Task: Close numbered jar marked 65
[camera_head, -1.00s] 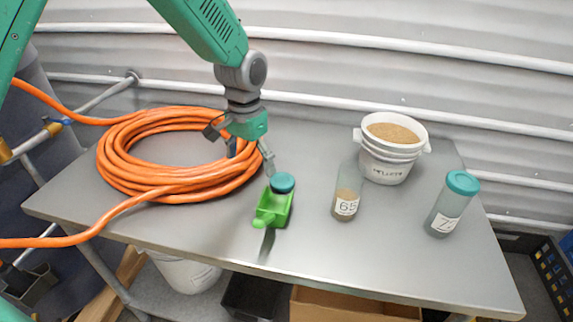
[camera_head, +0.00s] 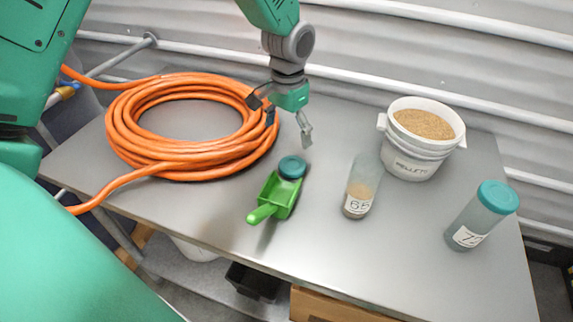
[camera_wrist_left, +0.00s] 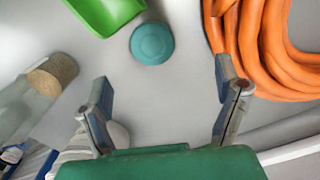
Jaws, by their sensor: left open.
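The jar marked 65 (camera_head: 359,192) is clear, stands upright on the table without a lid, and holds some brown pellets. It also shows at the left of the left wrist view (camera_wrist_left: 24,108). A round teal lid (camera_head: 292,166) lies at the far end of the green scoop; the left wrist view shows the lid (camera_wrist_left: 152,43) just clear of the scoop's edge. My left gripper (camera_head: 289,128) is open and empty, pointing down above and behind the lid. In the left wrist view its fingers (camera_wrist_left: 162,82) are spread wide. My right gripper is not in view.
The green scoop (camera_head: 282,194) lies near the lid. A coiled orange hose (camera_head: 150,160) covers the table's left part. A white pellet bucket (camera_head: 411,162) stands behind jar 65. A teal-lidded jar (camera_head: 481,216), seemingly marked 72, stands at right. The front middle is clear.

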